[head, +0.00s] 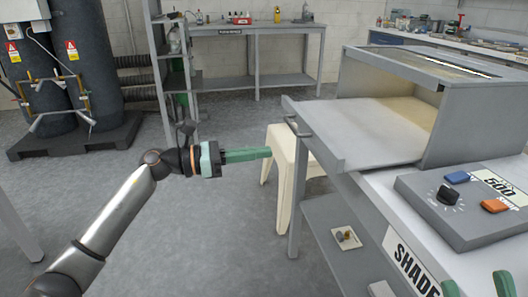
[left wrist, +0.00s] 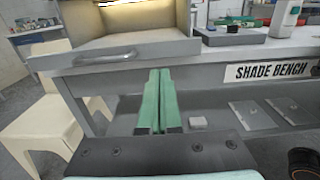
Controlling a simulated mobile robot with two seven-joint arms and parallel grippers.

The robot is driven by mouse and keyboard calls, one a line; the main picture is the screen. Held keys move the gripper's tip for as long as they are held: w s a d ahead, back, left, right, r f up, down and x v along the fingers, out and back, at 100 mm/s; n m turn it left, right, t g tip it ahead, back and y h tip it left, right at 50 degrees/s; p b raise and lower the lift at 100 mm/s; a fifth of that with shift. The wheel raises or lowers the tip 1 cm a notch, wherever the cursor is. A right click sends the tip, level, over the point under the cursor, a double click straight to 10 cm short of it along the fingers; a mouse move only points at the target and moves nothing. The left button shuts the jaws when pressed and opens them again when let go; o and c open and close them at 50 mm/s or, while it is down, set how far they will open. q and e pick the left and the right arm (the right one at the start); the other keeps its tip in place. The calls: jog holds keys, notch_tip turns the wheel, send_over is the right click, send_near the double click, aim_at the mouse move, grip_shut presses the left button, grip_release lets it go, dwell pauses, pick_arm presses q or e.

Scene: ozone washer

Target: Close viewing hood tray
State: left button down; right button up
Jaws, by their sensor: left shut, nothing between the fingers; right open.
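The viewing hood (head: 432,100) is a grey box on the bench at the right. Its tray (head: 370,128) sticks out to the left through the hood's open side, with a bar handle (head: 297,126) on its front edge. The tray (left wrist: 150,48) and handle (left wrist: 104,61) also show in the left wrist view. My left gripper (head: 268,153) has its green fingers together and empty, pointing right, below and left of the handle, apart from it. It also shows in the left wrist view (left wrist: 161,72). My right gripper (head: 477,284) shows only as two spread green fingertips at the lower right edge.
A control box (head: 470,207) with a knob and blue and orange buttons stands on the shade bench in front of the hood. A cream chair (head: 285,150) stands behind my left gripper. The middle floor is clear.

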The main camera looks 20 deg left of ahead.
aim_at(320, 146)
pick_arm(q)
jog(key=b+x, duration=0.1)
jog(key=x, duration=0.9)
jog(key=shift+w+d, duration=0.35)
jog(key=shift+d, duration=0.1)
pick_arm(e)
jog(key=shift+f, duration=0.9)
